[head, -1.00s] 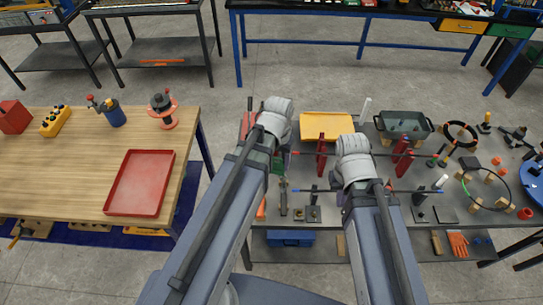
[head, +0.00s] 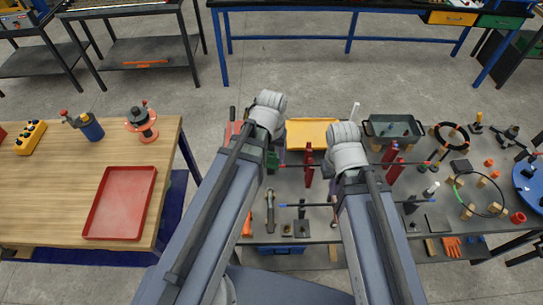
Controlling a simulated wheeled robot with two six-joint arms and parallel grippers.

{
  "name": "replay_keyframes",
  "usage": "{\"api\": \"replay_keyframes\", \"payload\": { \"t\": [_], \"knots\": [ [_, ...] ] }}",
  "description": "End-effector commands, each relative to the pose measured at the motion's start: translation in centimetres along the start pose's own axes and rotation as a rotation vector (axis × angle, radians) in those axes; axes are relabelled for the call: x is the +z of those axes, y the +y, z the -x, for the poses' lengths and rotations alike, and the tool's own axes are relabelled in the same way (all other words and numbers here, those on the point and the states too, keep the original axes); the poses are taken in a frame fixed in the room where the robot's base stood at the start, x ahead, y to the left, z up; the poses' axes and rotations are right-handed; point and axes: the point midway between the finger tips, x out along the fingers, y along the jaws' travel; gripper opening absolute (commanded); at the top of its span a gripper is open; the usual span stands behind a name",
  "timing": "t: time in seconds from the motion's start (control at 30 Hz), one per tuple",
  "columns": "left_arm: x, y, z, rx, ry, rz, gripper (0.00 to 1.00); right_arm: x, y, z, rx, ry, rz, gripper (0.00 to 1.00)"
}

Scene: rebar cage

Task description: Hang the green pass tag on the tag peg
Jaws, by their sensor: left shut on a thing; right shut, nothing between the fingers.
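My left gripper (head: 270,150) is over the left end of the grey workbench, mostly hidden behind its own wrist and forearm. It is shut on a small green thing (head: 272,161), which looks like the green pass tag and is partly covered by the arm. My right gripper (head: 345,178) is over the middle of the bench, its fingers hidden behind its wrist. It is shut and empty. I cannot pick out the tag peg for sure among the several small upright posts.
The grey bench (head: 300,218) holds a yellow tray (head: 306,133), red uprights (head: 309,168), a dark green bin (head: 392,128), a black ring (head: 451,134) and a green hoop (head: 481,195). A wooden table (head: 60,185) with a red tray (head: 120,203) stands left, across a floor gap.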

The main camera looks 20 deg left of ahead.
Motion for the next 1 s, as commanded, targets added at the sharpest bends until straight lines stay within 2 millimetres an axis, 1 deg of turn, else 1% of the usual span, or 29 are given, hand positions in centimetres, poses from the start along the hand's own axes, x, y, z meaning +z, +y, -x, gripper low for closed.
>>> {"api": "replay_keyframes", "payload": {
  "t": [0.27,1.0],
  "knots": [
    [-1.2,-0.3,-0.1,0.0,0.0,0.001,0.1,0.0,0.0,-0.1,0.0,0.0,0.0,0.0],
    [-5.2,-1.4,-0.5,0.0,0.0,0.001,0.1,-0.1,-0.1,-0.5,0.0,0.0,-0.001,0.0]
  ]
}}
